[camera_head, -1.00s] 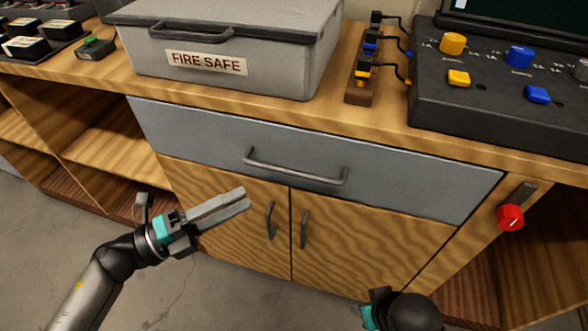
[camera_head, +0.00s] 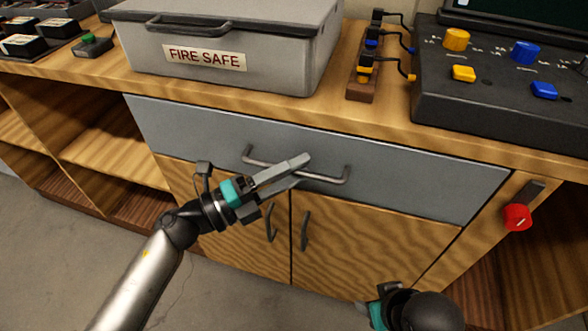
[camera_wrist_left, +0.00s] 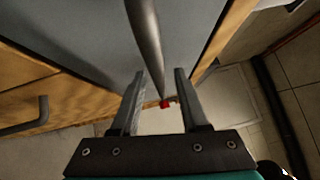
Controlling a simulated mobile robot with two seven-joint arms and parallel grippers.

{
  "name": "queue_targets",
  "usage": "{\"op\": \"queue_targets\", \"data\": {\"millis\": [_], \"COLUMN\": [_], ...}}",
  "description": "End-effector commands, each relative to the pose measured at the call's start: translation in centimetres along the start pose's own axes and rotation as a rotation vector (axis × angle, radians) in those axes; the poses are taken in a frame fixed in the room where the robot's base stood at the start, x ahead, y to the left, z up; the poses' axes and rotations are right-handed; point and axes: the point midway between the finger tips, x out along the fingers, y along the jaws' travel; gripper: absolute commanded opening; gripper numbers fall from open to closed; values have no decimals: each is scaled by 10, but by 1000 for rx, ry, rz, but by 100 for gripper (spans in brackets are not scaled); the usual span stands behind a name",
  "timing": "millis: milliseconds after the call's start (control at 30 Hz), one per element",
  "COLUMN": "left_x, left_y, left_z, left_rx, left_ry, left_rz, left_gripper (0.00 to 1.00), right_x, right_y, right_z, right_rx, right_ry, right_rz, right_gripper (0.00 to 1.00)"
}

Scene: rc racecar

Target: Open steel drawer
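The steel drawer (camera_head: 410,187) is a grey front under the wooden counter, and it looks closed. Its bar handle (camera_head: 325,179) runs across the middle. My left gripper (camera_head: 303,168) is in front of the handle in the head view and covers part of it. In the left wrist view the handle bar (camera_wrist_left: 148,40) points down between the two fingers (camera_wrist_left: 158,80), which stand apart with a gap. I cannot tell that either finger touches the bar. My right gripper (camera_head: 368,308) shows only in part at the bottom, and its fingers are unclear.
A grey fire safe (camera_head: 230,50) stands on the counter (camera_head: 300,100). A dark control box (camera_head: 490,95) with coloured knobs is at the right. A red knob (camera_head: 517,217) sticks out right of the drawer. Wooden cabinet doors (camera_head: 370,245) with handles are below.

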Motion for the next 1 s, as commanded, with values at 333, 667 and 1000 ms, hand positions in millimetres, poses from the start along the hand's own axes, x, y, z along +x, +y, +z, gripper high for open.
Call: {"op": "queue_targets", "data": {"millis": [333,667,1000], "left_x": [0,-1,-1], "left_y": [0,0,1], "left_z": [0,0,0], "left_rx": [0,0,0], "left_ry": [0,0,0], "left_rz": [0,1,2], "left_gripper": [5,0,0], "right_x": [0,0,0], "right_y": [0,0,0], "right_z": [0,0,0], "right_rx": [0,0,0], "right_ry": [0,0,0], "right_rz": [0,0,-1], "right_gripper": [50,50,50]}}
